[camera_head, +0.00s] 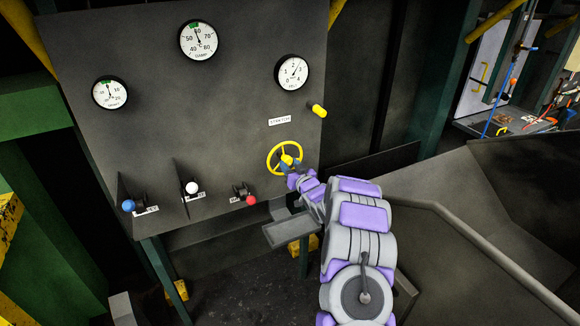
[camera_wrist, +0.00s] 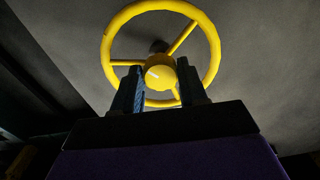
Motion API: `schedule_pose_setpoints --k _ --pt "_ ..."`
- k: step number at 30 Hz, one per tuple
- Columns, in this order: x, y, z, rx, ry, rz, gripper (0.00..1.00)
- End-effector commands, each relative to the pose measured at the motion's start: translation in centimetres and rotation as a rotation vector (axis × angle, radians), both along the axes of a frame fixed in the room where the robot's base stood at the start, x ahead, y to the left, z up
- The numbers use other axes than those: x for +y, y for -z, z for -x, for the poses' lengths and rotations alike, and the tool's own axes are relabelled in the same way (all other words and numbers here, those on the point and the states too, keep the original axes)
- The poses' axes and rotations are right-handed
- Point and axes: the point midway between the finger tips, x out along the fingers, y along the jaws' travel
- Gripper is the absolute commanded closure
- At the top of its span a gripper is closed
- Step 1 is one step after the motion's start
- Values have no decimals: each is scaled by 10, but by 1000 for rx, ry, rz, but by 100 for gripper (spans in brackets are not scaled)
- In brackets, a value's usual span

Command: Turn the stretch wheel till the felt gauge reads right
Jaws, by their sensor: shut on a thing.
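The yellow stretch wheel (camera_head: 272,153) is mounted low on the right of the dark panel, under a white label (camera_head: 279,121). My gripper (camera_head: 289,164) is at its centre. In the wrist view the two dark fingers of my gripper (camera_wrist: 161,86) stand on either side of the wheel's hub (camera_wrist: 158,64), closed on it. The wheel's rim and spokes show around them. The right dial (camera_head: 292,72), numbered up to 4, has its needle pointing up and slightly right; its small lettering is too small to read, so I cannot tell if it is the felt gauge.
The panel also carries a clamp dial (camera_head: 198,41) and a left dial (camera_head: 110,92), each with a green mark at its top. Levers with blue (camera_head: 129,206), white (camera_head: 192,188) and red (camera_head: 250,200) knobs stand left of the wheel. A yellow peg (camera_head: 318,110) sticks out above right.

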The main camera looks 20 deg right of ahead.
Motion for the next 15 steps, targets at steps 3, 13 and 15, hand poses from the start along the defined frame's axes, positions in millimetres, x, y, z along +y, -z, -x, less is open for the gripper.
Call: schedule_pose_setpoints --k 3,13,15 --pt "-1 0 0 0 0 0 90" --pt "-1 0 0 0 1 -2 100" --pt "-1 -1 0 0 1 -9 100"
